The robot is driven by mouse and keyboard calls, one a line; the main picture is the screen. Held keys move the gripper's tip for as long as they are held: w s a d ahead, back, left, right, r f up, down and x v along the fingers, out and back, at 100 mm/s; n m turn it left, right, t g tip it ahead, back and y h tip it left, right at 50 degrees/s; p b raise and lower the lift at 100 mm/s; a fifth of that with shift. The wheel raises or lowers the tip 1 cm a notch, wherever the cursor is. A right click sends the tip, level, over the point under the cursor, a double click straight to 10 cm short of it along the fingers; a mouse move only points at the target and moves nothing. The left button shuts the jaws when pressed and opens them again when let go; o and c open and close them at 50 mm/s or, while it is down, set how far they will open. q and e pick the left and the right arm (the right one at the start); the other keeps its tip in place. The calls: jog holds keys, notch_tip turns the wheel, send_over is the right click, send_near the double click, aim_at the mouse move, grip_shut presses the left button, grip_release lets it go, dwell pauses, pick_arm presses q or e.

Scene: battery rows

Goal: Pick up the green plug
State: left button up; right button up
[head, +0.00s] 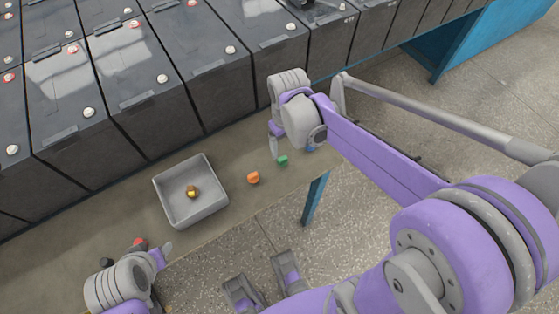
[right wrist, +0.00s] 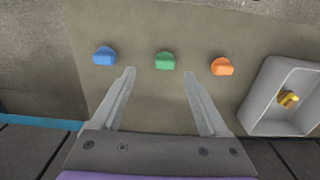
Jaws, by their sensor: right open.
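The green plug (head: 282,160) lies on the bench in the head view, just below my right gripper (head: 275,132). In the right wrist view the green plug (right wrist: 165,61) shows between and a little beyond the fingertips of my right gripper (right wrist: 159,73). The fingers are wide apart with nothing between them, and I see no contact with the plug. My left gripper (head: 160,256) is at the lower left in the head view, well away from the green plug. Its finger gap is not clear.
An orange plug (head: 253,178) and a blue plug (right wrist: 104,56) lie on either side of the green one. A grey tray (head: 160,187) holds a yellow plug (head: 192,191). A red plug (head: 140,241) is near my left gripper. Dark battery rows (head: 150,80) stand behind the bench.

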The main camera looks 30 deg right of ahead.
aim_at(282, 159)
jog(key=f, duration=0.4)
jog(key=a+f+b, duration=0.1)
jog(key=f, duration=0.2)
jog(key=shift+w, duration=0.15)
grip_shut()
